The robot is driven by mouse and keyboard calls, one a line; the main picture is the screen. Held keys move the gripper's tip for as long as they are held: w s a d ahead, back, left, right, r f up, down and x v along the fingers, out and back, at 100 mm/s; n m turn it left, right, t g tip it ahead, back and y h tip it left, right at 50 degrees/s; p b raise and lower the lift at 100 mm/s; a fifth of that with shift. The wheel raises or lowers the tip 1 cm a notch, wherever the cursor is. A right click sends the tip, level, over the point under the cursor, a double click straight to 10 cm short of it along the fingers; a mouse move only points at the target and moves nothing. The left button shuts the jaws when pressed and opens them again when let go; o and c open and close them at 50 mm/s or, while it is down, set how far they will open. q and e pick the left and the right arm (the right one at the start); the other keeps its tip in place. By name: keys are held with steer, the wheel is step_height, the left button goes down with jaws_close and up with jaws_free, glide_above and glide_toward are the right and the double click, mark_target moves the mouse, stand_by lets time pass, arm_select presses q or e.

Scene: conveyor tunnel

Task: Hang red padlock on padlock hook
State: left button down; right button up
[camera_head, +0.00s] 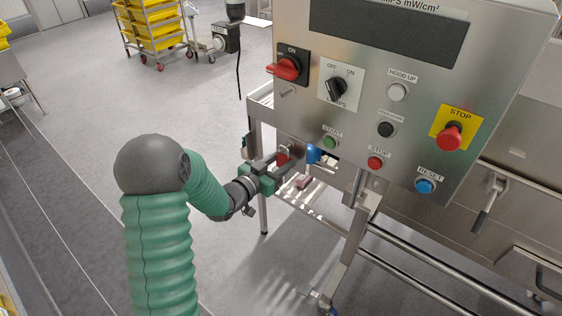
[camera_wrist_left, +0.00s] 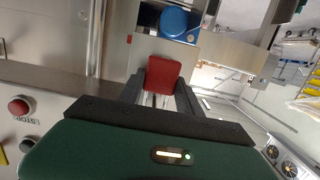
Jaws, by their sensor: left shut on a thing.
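The red padlock (camera_head: 283,158) is between the fingers of my left gripper (camera_head: 282,165), below the control panel. In the left wrist view the red padlock (camera_wrist_left: 162,77) fills the gap between the two dark fingers, and the left gripper (camera_wrist_left: 160,92) is shut on it. Its shackle cannot be made out clearly. A small metal hook-like part (camera_head: 287,93) sits on the panel under the red rotary switch; I cannot tell whether it is the padlock hook. The padlock is well below that part and apart from it. My right gripper is not in view.
The steel control panel (camera_head: 480,70) has a red rotary switch (camera_head: 287,68) and several buttons. A blue object (camera_head: 314,153) is close beside the padlock, also in the wrist view (camera_wrist_left: 180,23).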

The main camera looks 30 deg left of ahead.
arm_select(q)
steer(key=shift+f, duration=0.2)
steer(key=c, duration=0.7)
jaws_free()
steer(key=shift+c, duration=0.2)
steer(key=s+a+r+p, duration=0.1)
steer(key=s+p, duration=0.5)
steer(key=s, duration=1)
steer(key=shift+s+a+r+p, duration=0.3)
steer(key=shift+r+p, duration=0.1)
steer(key=shift+r, duration=0.3)
steer(key=shift+d, duration=0.15)
